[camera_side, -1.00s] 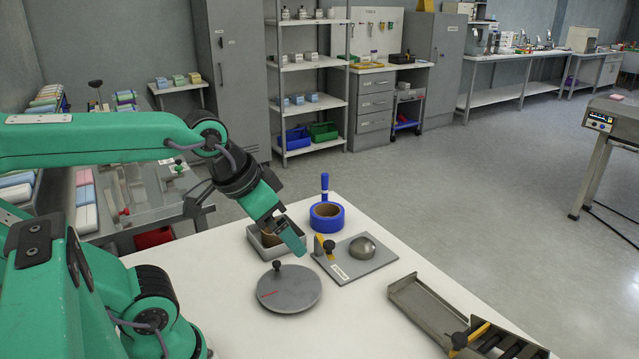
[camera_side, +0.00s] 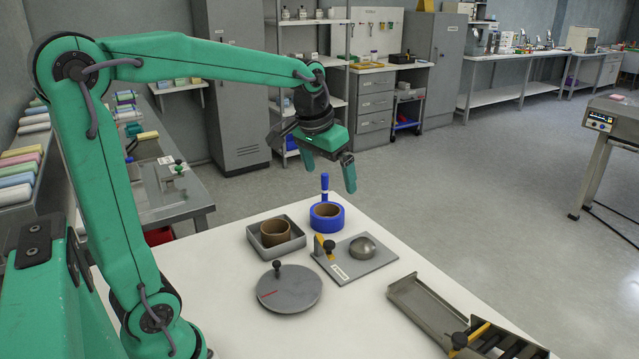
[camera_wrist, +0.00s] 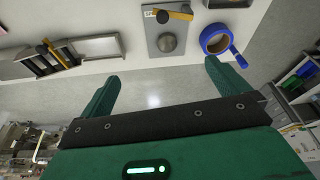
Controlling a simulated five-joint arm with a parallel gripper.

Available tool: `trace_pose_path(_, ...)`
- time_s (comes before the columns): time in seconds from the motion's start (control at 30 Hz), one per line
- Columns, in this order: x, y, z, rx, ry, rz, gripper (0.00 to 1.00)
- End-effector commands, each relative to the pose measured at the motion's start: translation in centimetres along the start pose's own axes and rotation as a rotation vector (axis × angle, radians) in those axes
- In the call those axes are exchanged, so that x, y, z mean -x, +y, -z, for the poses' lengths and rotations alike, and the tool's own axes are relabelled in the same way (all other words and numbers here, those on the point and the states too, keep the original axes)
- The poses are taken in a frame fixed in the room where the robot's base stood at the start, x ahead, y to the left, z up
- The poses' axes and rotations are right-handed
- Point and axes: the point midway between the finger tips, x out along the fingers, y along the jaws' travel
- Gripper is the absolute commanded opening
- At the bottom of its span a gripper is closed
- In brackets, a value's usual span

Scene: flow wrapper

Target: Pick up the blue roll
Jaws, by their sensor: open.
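The blue roll (camera_side: 327,215) is a ring with a brown core, lying on the white table near its far edge. A blue stick-like part stands up behind it in the side view. In the wrist view the blue roll (camera_wrist: 216,39) is at the upper right, with a blue strip reaching down and right from it. My gripper (camera_side: 328,172) is raised above and near the roll, apart from it. In the wrist view my gripper (camera_wrist: 160,82) has its two green fingers spread, with nothing between them but floor.
A grey tray (camera_side: 296,243) with a brown core (camera_side: 275,233) stands left of the roll. A grey plate (camera_side: 372,268) with a metal dome (camera_side: 363,248) lies to its right. A round grey disc (camera_side: 289,297) and a metal channel (camera_side: 428,312) are nearer. The table's front middle is clear.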

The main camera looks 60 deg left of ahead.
Motion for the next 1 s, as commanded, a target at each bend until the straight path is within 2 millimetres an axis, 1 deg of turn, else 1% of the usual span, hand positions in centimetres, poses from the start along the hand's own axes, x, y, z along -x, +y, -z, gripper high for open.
trace_pose_path(0.03,-0.7,-0.6,1.0,0.011,-0.015,0.003,1.0)
trace_pose_path(0.2,-2.9,-2.6,3.9,0.042,-0.057,0.012,1.0)
trace_pose_path(0.37,-5.4,-4.8,6.3,0.071,-0.094,0.018,1.0)
trace_pose_path(0.5,-7.8,-6.8,8.0,0.098,-0.129,0.021,1.0)
trace_pose_path(0.67,-11.0,-9.3,9.6,0.128,-0.168,0.024,1.0)
trace_pose_path(0.8,-14.0,-11.6,10.6,0.155,-0.2,0.025,1.0)
trace_pose_path(1.0,-18.4,-14.9,11.3,0.193,-0.247,0.023,1.0)
